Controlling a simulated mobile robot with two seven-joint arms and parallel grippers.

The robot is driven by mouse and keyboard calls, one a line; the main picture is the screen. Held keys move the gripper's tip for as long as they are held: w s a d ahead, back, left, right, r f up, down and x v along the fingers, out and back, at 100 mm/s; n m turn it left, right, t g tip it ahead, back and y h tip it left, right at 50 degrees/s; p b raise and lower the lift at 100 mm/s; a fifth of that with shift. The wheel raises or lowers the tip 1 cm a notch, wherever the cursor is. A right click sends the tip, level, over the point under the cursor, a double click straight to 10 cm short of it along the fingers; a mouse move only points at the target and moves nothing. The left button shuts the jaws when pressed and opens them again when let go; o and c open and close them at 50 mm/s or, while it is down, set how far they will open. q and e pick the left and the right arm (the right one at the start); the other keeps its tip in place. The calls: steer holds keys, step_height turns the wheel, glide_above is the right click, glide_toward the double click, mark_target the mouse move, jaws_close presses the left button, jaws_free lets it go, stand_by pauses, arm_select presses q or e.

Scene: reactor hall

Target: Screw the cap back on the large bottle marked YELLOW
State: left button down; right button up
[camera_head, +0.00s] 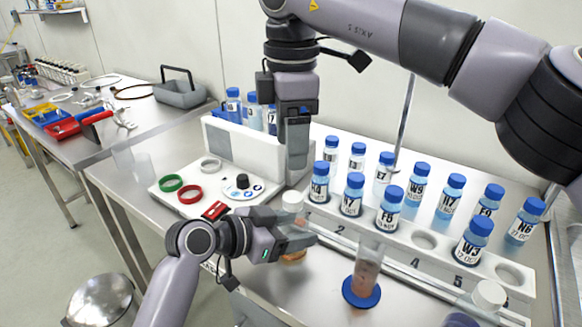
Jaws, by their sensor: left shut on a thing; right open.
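My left gripper (293,238) is shut around a bottle standing at the front of the bench. The bottle's white top (293,201) shows above my fingers and its yellow-orange lower part (293,257) shows below. Its middle is hidden, so I cannot read any marking. I cannot tell whether the cap sits fully on the neck. My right gripper (297,165) points down just above and behind the white top, with its jaws open. Whether its tips touch the top is not clear.
A cylinder (367,265) with a blue foot stands to the right. Another white-topped bottle (488,294) is at the lower right. A white rack (405,238) holds several blue-capped bottles behind. A white device (222,182) with green and red rings lies left.

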steer(key=shift+r, duration=1.35)
arm_select(q)
steer(key=shift+c, duration=0.9)
jaws_free()
steer(key=shift+v, duration=3.6)
arm_select(e)
steer(key=shift+f, duration=0.35)
arm_select(q)
steer(key=shift+f, duration=0.1)
